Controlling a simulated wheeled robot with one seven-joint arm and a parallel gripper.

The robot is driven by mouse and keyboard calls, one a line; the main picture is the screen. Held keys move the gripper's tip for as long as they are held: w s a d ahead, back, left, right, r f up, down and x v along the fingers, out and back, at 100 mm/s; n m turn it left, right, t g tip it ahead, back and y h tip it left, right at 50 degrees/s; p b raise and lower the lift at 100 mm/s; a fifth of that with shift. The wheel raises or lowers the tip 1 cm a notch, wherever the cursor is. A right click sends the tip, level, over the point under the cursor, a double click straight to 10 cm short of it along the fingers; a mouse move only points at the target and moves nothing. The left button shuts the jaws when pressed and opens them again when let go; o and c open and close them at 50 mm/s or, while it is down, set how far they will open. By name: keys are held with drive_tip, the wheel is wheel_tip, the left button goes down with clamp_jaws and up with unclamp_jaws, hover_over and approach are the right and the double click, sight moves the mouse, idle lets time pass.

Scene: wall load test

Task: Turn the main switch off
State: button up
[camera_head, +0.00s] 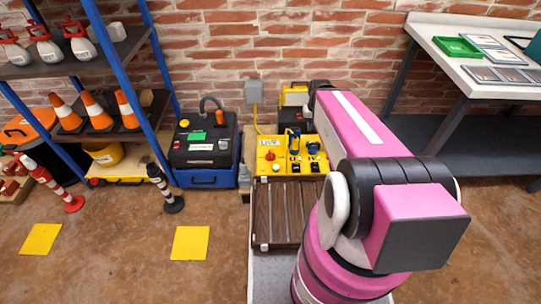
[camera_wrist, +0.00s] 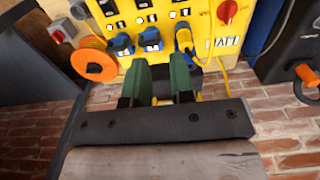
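The yellow panel (camera_head: 268,168) stands by the brick wall, left of my arm. It carries a red rotary switch (camera_head: 270,156) near its left side. In the wrist view the panel (camera_wrist: 203,25) appears upside down, and the red switch (camera_wrist: 228,12) is at the upper right beside a white label (camera_wrist: 226,42). My gripper (camera_wrist: 166,75) has two dark green fingers with a gap between them, and nothing shows in the gap. The fingers point toward the panel's plug row, to the left of the switch in that view, apart from it. My arm hides the gripper in the head view.
A black-and-blue box (camera_head: 203,150) stands left of the panel.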

drive_tip(key=shift+o, duration=1.3)
drive_tip(key=w+a+f, duration=0.6)
drive_tip(key=a+f, duration=0.1)
drive_tip(key=shift+a+f, duration=0.2)
drive_tip(key=shift+a, duration=0.15)
hover_over(271, 153)
wheel_tip(271, 153, down, 8)
wheel_tip(271, 153, down, 11)
drive_tip(key=shift+s+a+f, duration=0.1)
clamp_jaws()
